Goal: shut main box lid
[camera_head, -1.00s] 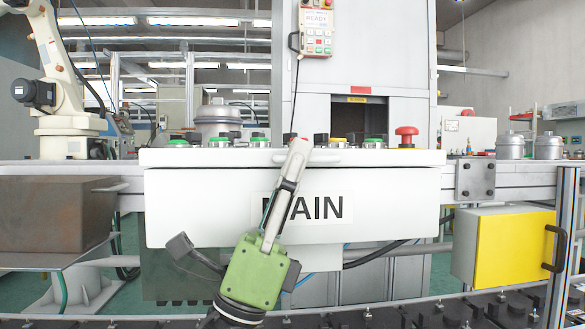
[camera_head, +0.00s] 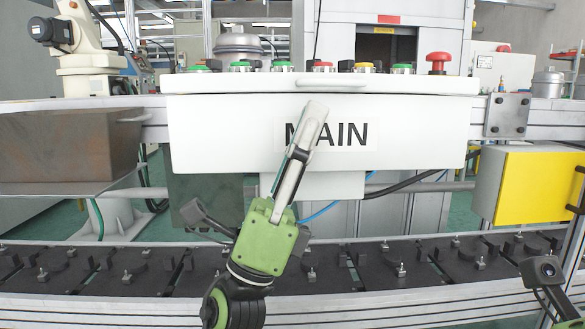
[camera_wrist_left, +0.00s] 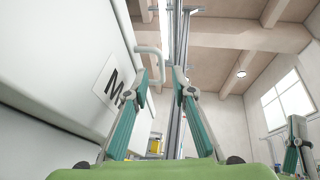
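The white main box (camera_head: 220,140) with the word MAIN on its front fills the middle of the head view. Its lid (camera_head: 230,85), a panel with buttons along it, lies flat on top and looks down on the box. A pale bar handle (camera_head: 331,85) is on the lid's front edge; it also shows in the wrist view (camera_wrist_left: 160,60). My left gripper (camera_head: 316,108) is in front of the box, just below the handle. Its fingers are apart and empty in the wrist view (camera_wrist_left: 160,80). My right gripper (camera_wrist_left: 297,148) shows small at the wrist view's right edge; its finger gap is unclear.
A red emergency button (camera_head: 437,62) and several coloured buttons stand on the lid. A dark conveyor (camera_head: 330,270) with fixtures runs below. A yellow box (camera_head: 545,185) is at right, a brown metal box (camera_head: 65,150) at left.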

